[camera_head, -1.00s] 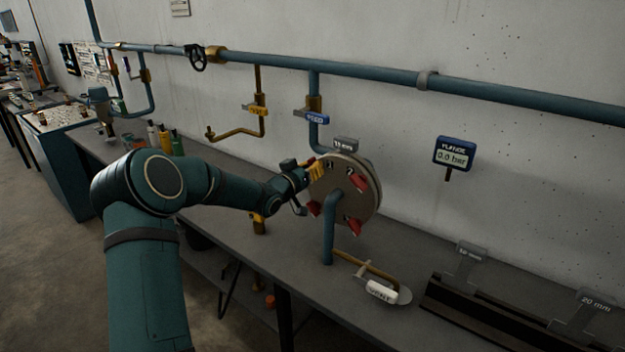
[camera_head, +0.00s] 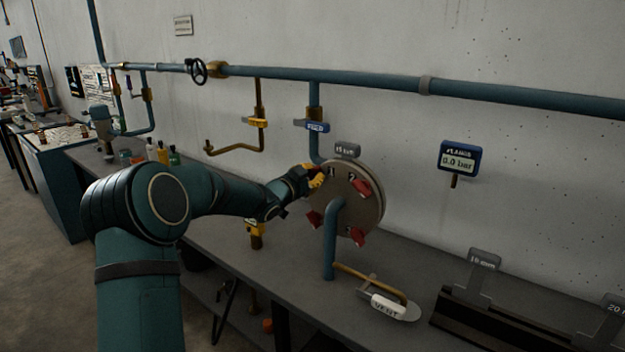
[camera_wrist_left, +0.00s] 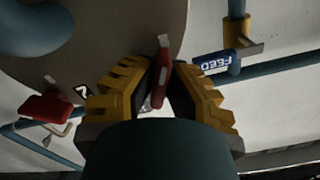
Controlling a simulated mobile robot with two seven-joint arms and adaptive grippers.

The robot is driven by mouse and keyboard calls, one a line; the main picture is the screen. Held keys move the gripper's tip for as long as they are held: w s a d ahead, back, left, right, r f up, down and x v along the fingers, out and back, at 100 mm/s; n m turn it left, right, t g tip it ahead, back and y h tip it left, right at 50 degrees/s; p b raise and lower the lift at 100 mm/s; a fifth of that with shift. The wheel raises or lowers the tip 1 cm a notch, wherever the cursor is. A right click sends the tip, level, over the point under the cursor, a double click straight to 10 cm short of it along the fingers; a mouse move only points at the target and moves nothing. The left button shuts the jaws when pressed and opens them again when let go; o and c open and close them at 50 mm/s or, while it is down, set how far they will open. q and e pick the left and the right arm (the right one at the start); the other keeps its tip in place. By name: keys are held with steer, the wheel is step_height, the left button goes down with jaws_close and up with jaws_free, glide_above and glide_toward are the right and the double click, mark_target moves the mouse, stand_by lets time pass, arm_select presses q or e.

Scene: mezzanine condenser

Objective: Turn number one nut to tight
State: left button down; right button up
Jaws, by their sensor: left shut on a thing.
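The round grey flange (camera_head: 340,192) stands upright on a teal pipe on the bench, with numbers on its face and red nuts around it. My left gripper (camera_head: 318,178) is at its upper left, by the number 1. Its yellow fingers are shut on the red number one nut, which shows between them in the left wrist view (camera_wrist_left: 160,82). The fingers hide part of the nut. The number two nut (camera_head: 361,189) is at the upper right. Other red nuts show at lower left (camera_head: 314,219) and lower right (camera_head: 357,236). My right gripper is not in view.
A gauge (camera_head: 459,158) reading 0.0 bar is to the right. The blue feed handle (camera_head: 317,127) and a yellow handle (camera_head: 257,122) hang from the wall pipe (camera_head: 380,83). A dark rack (camera_head: 500,322) is at right.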

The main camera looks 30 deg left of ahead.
arm_select(q)
steer(key=shift+r+m, duration=0.1)
steer(key=shift+m, duration=0.3)
steer(key=c, duration=1)
jaws_free()
steer(key=shift+w, duration=0.1)
steer(key=s, duration=1.2)
steer(key=shift+a, duration=0.45)
